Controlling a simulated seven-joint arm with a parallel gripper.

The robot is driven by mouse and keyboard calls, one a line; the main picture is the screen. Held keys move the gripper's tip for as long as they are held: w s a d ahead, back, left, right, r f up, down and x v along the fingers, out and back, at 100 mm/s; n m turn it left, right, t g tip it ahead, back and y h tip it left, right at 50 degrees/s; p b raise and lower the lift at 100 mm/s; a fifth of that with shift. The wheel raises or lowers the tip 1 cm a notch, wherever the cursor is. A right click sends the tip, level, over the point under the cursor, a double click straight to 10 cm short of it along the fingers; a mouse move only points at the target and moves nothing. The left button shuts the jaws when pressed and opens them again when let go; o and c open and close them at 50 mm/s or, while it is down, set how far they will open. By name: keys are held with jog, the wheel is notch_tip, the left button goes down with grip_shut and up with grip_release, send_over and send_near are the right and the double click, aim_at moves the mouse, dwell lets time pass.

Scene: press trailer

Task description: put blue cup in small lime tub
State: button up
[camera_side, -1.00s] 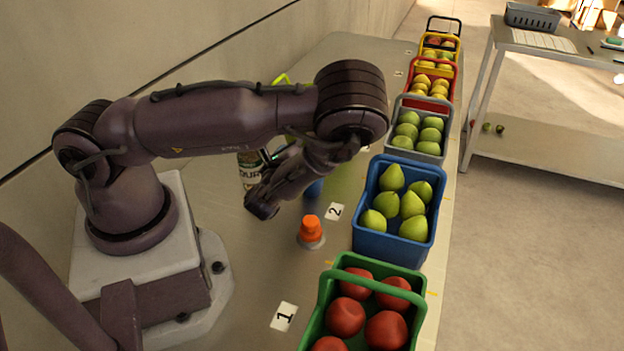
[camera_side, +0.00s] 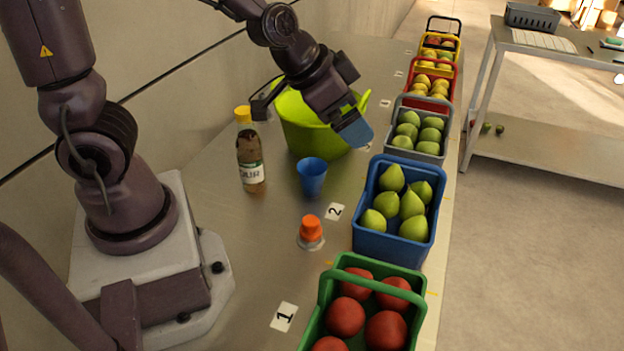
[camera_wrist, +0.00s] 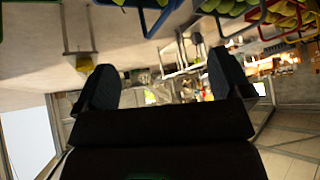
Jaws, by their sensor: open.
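The blue cup (camera_side: 312,178) stands upright on the metal table in the side view, just in front of the lime tub (camera_side: 306,136). The tub is a bright green bucket with handles, partly hidden behind my gripper (camera_side: 352,130). My gripper is raised above the tub's front right side, up and to the right of the cup and apart from it. In the wrist view my gripper (camera_wrist: 162,80) shows two spread fingers with nothing between them. The wrist view does not show the cup.
A bottle with a yellow cap (camera_side: 249,152) stands left of the cup. An orange-topped object (camera_side: 311,230) is in front of it. Fruit crates line the right edge, including a blue crate (camera_side: 393,240) and a green crate (camera_side: 340,275). Bare table lies left of the orange-topped object.

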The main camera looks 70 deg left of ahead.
jog(key=s+a+r+n+g, duration=0.1)
jog(key=s+r, duration=0.4)
jog(key=s, duration=0.2)
jog(key=s+r+n+g, duration=0.1)
jog(key=s+r+n, duration=0.1)
jog(key=s+r, duration=0.4)
jog(key=m+g, duration=0.5)
jog(key=m, duration=1.2)
send_over(312, 167)
jog(key=d, duration=0.2)
notch_tip(312, 167, down, 19)
jog(key=shift+m+y, duration=0.3)
jog(key=shift+y, duration=0.1)
jog(key=f, duration=0.8)
jog(key=s+f, duration=0.1)
jog(key=f, duration=0.3)
jog(key=shift+d+f, duration=0.15)
jog(key=shift+f, duration=0.25)
jog(key=c, duration=1)
jog(key=shift+c, duration=0.2)
